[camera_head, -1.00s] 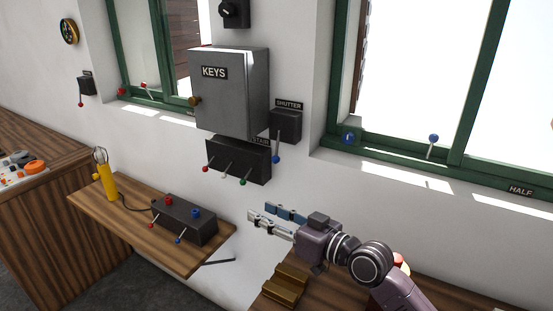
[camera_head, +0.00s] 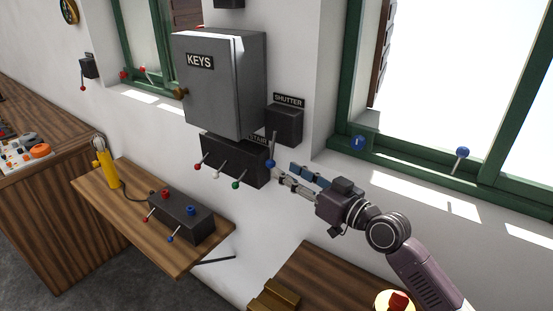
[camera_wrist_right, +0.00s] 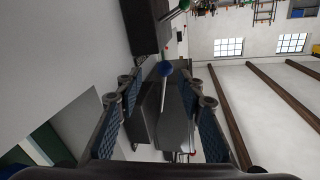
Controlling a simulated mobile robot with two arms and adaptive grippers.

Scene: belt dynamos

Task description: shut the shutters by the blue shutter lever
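The blue shutter lever (camera_head: 271,163) hangs down from the dark box labelled SHUTTER (camera_head: 284,125), its blue ball at the low end. My right gripper (camera_head: 286,169) is open, its fingertips beside the blue ball and just right of it in the head view. In the right wrist view the blue ball (camera_wrist_right: 165,68) shows in the gap between the two spread fingers, towards their tips, with its rod behind. I cannot tell whether a finger touches it. The shutters (camera_head: 384,50) are brown slats partly seen outside the right window, at its left side. My left gripper is not in view.
A grey KEYS cabinet (camera_head: 213,85) juts out at the left. The STAIR box (camera_head: 235,160) with red, white and green levers is close to the shutter lever. A wooden shelf (camera_head: 125,215) holds a small lever box.

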